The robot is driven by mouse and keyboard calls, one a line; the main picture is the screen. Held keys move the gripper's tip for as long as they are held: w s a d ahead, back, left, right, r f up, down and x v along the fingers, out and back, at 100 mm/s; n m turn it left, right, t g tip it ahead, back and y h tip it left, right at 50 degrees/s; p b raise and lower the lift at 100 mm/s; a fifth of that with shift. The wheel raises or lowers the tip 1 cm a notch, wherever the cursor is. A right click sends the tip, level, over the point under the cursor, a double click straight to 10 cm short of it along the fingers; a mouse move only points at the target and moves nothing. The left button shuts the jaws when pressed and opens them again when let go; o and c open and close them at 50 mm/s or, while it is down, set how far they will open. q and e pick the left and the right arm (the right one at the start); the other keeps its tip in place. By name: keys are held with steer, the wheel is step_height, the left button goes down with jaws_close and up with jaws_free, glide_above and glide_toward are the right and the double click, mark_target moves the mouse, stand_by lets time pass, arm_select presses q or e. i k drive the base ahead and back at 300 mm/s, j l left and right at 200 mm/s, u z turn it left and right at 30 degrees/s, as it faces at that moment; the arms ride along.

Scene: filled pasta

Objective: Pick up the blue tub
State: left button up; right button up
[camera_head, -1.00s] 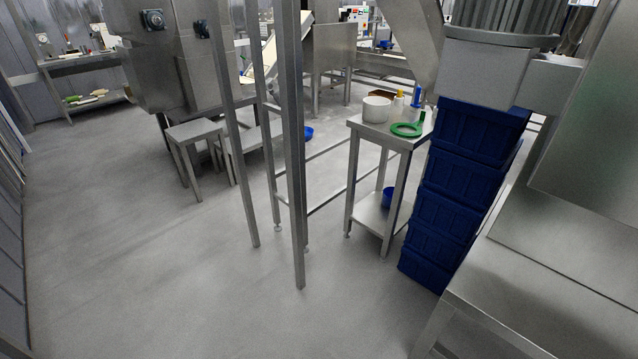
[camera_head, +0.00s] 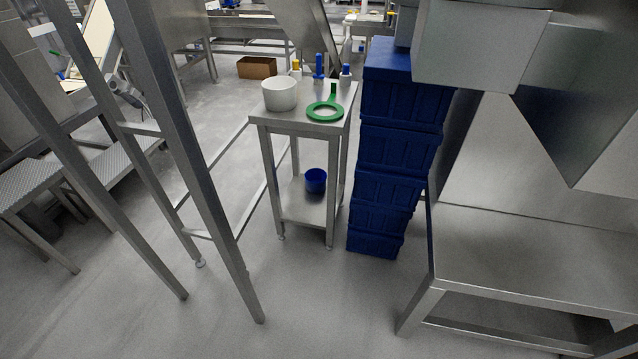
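A small round blue tub (camera_head: 316,181) stands on the lower shelf of a narrow steel stand (camera_head: 304,209). Its open top faces up, under the stand's upper shelf and between the legs. Neither of my grippers shows in the head view.
A steel table (camera_head: 530,255) is at the right, a steel frame (camera_head: 190,150) at the left. The floor in front is free.

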mark_target(316, 178)
steer(key=z, duration=0.65)
steer(key=i+z, duration=0.1)
steer(key=z, duration=1.25)
steer(key=j+z, duration=0.1)
steer(key=z, duration=0.55)
steer(key=j+z, duration=0.1)
steer(key=z, duration=0.55)
steer(key=j+z, duration=0.15)
steer(key=z, duration=0.5)
steer(key=j+z, duration=0.1)
steer(key=z, duration=0.55)
steer(key=j+z, duration=0.1)
steer(key=z, duration=0.55)
steer(key=k+j+z, duration=0.15)
steer(key=k, duration=0.4)
steer(key=u, duration=0.5)
steer(key=k+u, duration=0.1)
steer(key=u, duration=0.4)
steer(key=j+u, duration=0.15)
steer(key=u, duration=0.85)
steer(key=k+j, duration=0.05)
steer(key=j, duration=0.05)
